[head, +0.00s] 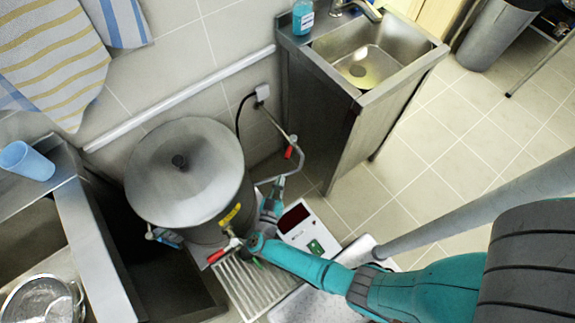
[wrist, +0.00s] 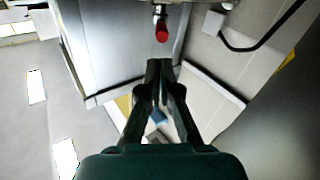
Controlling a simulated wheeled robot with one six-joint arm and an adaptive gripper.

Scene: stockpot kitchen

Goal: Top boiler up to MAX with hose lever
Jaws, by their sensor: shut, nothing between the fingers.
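The boiler (head: 185,170) is a large metal pot with a domed lid and black knob, standing left of my gripper. A bent metal pipe by the wall carries a red lever (head: 289,152), which also shows in the wrist view (wrist: 161,32). My gripper (head: 279,182) is shut and empty, just below the lever in the head view. In the wrist view my fingertips (wrist: 160,68) point towards the lever, with a visible gap.
A white unit with a dark red display (head: 293,216) and a drip grate (head: 238,285) lie near my arm. A red-handled tap (head: 216,257) is at the boiler's base. The sink cabinet (head: 322,115) stands right of the pipe.

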